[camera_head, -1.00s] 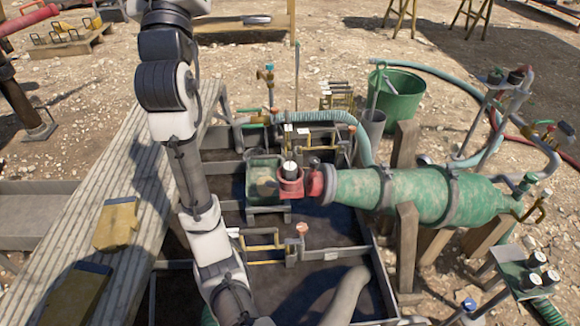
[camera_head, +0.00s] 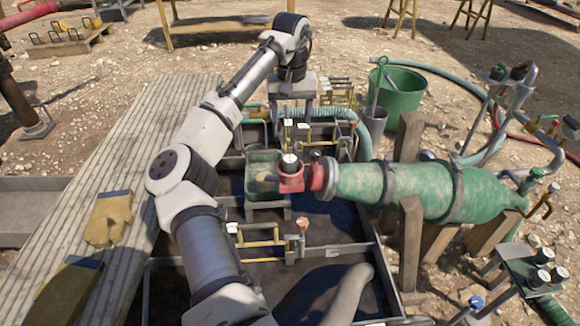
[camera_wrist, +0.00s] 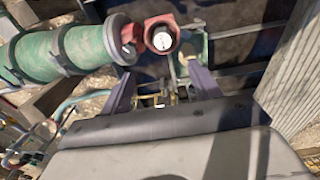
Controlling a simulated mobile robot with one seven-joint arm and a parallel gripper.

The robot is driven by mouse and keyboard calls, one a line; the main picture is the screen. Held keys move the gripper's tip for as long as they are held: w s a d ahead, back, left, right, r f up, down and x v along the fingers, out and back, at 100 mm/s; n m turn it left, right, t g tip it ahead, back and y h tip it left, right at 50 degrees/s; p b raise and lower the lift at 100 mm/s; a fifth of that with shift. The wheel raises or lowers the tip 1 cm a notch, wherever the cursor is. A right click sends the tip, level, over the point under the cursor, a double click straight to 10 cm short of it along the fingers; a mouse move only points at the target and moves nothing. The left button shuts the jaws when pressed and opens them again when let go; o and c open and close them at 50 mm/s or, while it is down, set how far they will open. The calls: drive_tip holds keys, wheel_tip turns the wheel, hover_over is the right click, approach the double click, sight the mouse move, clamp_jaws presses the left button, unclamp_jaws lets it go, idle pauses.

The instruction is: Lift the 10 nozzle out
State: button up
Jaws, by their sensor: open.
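A nozzle with a pale round top (camera_head: 290,161) stands in a red holder (camera_head: 291,182) at the mouth of the green hopper body (camera_head: 400,190). In the wrist view its pale face (camera_wrist: 162,42) shows inside the red ring, with a small mark too blurred to read. I take it for the 10 nozzle, but cannot read the number. My gripper (camera_head: 294,112) hangs behind and above it in the head view, fingers down and apart, with nothing between them. In the wrist view the gripper (camera_wrist: 161,75) has a finger on each side, and the nozzle lies just beyond the fingertips.
A small green tray (camera_head: 250,180) sits left of the red holder. Black-and-white nozzles stand on a rack (camera_head: 540,277) at the lower right. Dark tank compartments with yellow-handled gates (camera_head: 260,245) lie below. A wooden plank walkway (camera_head: 150,160) runs along the left.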

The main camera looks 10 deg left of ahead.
hover_over(290, 158)
drive_tip(key=f, duration=0.8)
drive_tip(key=shift+s+d+f, duration=0.1)
drive_tip(key=shift+s+d, duration=0.05)
drive_tip(key=shift+s, duration=0.1)
drive_tip(key=shift+w+f+b, duration=0.15)
drive_tip(key=shift+f+b, duration=0.25)
drive_tip(key=shift+f, duration=2.45)
drive_tip(key=c, duration=1.1)
